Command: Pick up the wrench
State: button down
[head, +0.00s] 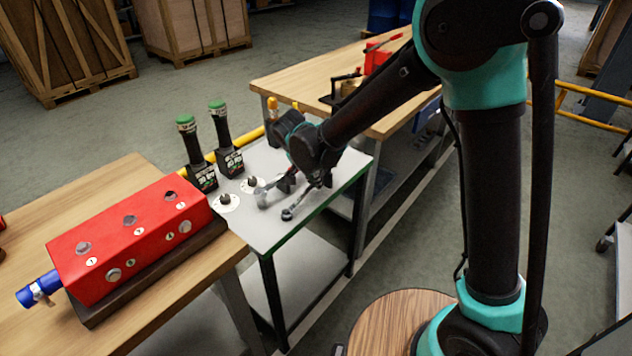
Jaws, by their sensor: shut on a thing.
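A metal wrench (295,208) with a dark round end shows at the near edge of the small grey-topped table (262,232). Its upper end runs in under my gripper (306,184), which is low over the table and shut on it. The fingers and wrist hide the grip itself. I cannot tell whether the wrench still touches the tabletop. A second tool with a silver head (263,194) lies just left of my gripper, partly hidden by it.
Two black holders with green caps (201,172) (230,158) and small round fittings (228,202) stand left of my gripper. A red block (130,240) sits on the wooden bench at left. Another wooden bench (300,82) stands behind. Yellow rails run nearby.

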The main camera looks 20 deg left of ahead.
jog(key=shift+r, duration=0.1)
notch_tip(320, 180, up, 20)
dwell(0.7)
jog(key=c, duration=2.2)
grip_release()
grip_shut()
